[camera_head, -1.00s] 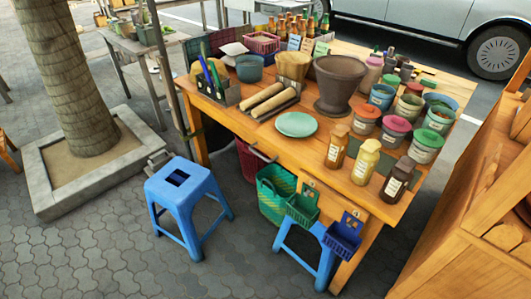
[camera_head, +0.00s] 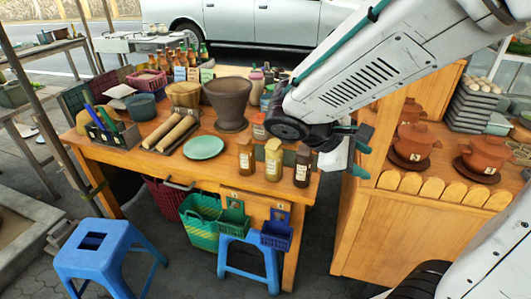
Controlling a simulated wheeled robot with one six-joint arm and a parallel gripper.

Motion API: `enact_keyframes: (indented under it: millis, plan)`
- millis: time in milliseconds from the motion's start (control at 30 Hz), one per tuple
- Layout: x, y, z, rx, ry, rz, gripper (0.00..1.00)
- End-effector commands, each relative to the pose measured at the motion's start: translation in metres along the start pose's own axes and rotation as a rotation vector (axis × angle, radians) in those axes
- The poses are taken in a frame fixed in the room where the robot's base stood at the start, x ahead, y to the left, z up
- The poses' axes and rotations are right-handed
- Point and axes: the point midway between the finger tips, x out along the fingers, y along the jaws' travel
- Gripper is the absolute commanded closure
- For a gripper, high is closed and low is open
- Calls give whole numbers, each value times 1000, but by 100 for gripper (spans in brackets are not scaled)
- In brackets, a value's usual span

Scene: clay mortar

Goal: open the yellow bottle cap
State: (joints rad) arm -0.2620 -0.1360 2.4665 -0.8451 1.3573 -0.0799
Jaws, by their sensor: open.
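The yellow bottle (camera_head: 273,164) stands upright near the table's front edge, with its yellow cap (camera_head: 273,144) on top. It is the middle one of three bottles. An orange-brown bottle (camera_head: 246,159) stands to its left and a dark brown bottle (camera_head: 302,168) to its right. My gripper (camera_head: 361,152) is to the right of the bottles, partly hidden by my own arm. Its jaws are open and apart from the bottles, and I see nothing between them.
The wooden table (camera_head: 120,157) also holds a large clay mortar (camera_head: 229,100), a green plate (camera_head: 203,147) and rollers (camera_head: 170,131). My arm hides several tubs at the right. A wooden counter (camera_head: 410,235) with clay pots stands at the right. A blue stool (camera_head: 105,250) stands in front.

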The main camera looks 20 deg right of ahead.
Motion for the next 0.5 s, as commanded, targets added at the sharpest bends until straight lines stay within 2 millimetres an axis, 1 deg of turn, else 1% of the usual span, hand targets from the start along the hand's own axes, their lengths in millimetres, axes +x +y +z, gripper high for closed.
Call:
enact_keyframes:
  millis: [33, 67, 100, 167, 200, 233, 267, 300, 367, 400, 500]
  plan:
    - [0, 9, -20, -97, -46, 92, 56]
    - [-2, 15, -30, -148, -68, 150, 56]
    - [-4, 22, -46, -218, -99, 228, 56]
    - [-10, 32, -72, -322, -138, 348, 56]
    - [-14, 36, -90, -390, -162, 428, 56]
    - [-18, 38, -105, -440, -178, 490, 56]
    - [-22, 39, -120, -491, -193, 552, 56]
    - [-28, 40, -141, -554, -210, 631, 56]
    - [-37, 37, -171, -644, -230, 745, 56]
    - [-43, 33, -190, -697, -240, 816, 56]
    - [-55, 20, -230, -807, -255, 967, 56]
